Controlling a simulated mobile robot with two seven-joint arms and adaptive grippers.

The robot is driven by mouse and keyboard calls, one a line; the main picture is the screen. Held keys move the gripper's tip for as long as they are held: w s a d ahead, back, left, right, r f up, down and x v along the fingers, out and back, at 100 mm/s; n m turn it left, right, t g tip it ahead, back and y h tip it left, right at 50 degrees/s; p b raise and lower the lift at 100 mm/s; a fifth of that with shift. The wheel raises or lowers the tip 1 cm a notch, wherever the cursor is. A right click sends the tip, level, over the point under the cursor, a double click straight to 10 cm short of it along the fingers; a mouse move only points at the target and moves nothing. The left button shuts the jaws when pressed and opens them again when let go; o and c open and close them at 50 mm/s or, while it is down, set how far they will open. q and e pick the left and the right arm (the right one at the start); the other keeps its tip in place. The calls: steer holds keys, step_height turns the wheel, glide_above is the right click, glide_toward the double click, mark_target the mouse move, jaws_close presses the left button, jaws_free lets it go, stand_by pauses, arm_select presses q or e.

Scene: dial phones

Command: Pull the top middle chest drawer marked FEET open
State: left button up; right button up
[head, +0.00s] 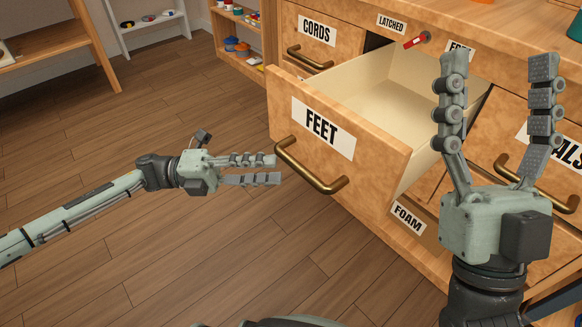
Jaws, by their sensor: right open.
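The drawer marked FEET (323,129) stands pulled well out of the wooden chest in the head view. Its pale inside (378,97) looks empty in the part I see. Its brass bow handle (311,169) is on the front face, with nothing gripping it. My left gripper (278,170) is just left of the handle, apart from it, with its fingers parted and empty, pointing right. My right gripper (497,72) is upright and open, empty, in front of the chest to the right of the drawer. It hides part of the chest front.
The CORDS drawer (317,30) is at left, and a FOAM label (408,217) is below. Shelves with small items (240,45) stand behind. The wooden floor at left is clear.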

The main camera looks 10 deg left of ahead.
arm_select(q)
steer(key=a, duration=0.4)
steer(key=shift+s+a+f, duration=0.3)
steer(key=shift+s+a, duration=0.05)
steer(key=shift+a, duration=0.05)
